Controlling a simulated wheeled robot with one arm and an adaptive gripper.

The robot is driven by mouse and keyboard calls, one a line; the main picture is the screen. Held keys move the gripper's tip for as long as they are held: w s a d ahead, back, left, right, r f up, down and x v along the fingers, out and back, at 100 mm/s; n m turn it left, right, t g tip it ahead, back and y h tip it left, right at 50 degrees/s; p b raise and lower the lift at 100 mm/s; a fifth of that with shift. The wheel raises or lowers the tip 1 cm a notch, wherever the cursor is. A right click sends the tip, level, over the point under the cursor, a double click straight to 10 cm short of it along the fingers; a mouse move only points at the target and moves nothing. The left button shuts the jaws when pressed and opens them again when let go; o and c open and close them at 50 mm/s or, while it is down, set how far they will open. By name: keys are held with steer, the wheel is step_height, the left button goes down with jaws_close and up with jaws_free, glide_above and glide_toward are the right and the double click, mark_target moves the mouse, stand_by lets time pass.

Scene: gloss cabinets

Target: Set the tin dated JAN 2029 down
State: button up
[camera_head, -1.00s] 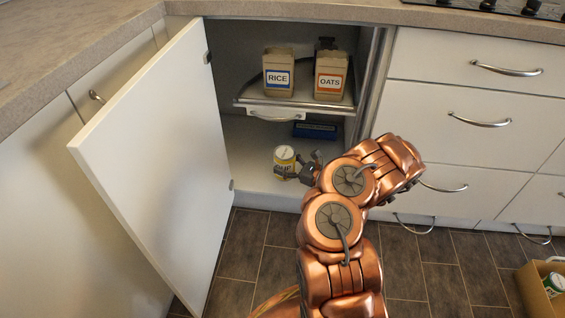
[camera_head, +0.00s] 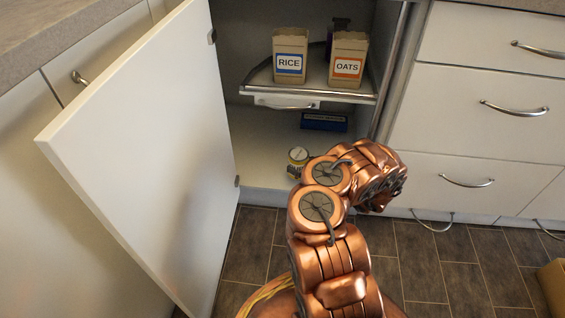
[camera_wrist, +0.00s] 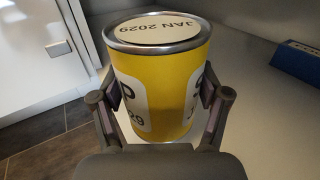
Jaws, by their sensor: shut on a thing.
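The yellow tin (camera_wrist: 158,85) has a silver rim and a lid label reading JAN 2029 in the wrist view. My gripper (camera_wrist: 160,105) is shut on its sides, one finger on each side. The tin is upright and close to the white cabinet floor; its base is partly hidden, so I cannot tell if it touches. In the head view the tin (camera_head: 297,158) is at the front of the cabinet's lower level, and my arm hides most of the gripper.
The white cabinet door (camera_head: 150,150) stands open at left. Above is a pull-out shelf (camera_head: 262,87) with a RICE bag (camera_head: 290,50) and an OATS bag (camera_head: 346,62). A blue box (camera_head: 324,122) lies further back on the cabinet floor, which has free room around it.

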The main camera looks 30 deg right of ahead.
steer(key=b+x, duration=0.1)
steer(key=x, duration=0.2)
steer(key=d+b+x, duration=0.1)
steer(key=x, duration=0.2)
steer(key=f+b+x, duration=0.1)
steer(key=b+x, duration=0.1)
steer(key=x, duration=0.1)
steer(key=shift+w+f, duration=0.1)
steer(key=shift+w, duration=0.5)
step_height(320, 180, down, 3)
steer(key=shift+f+b, duration=0.25)
steer(key=shift+b, duration=0.8)
steer(key=shift+r, duration=0.1)
steer(key=o, duration=1.7)
steer(key=shift+o, duration=0.2)
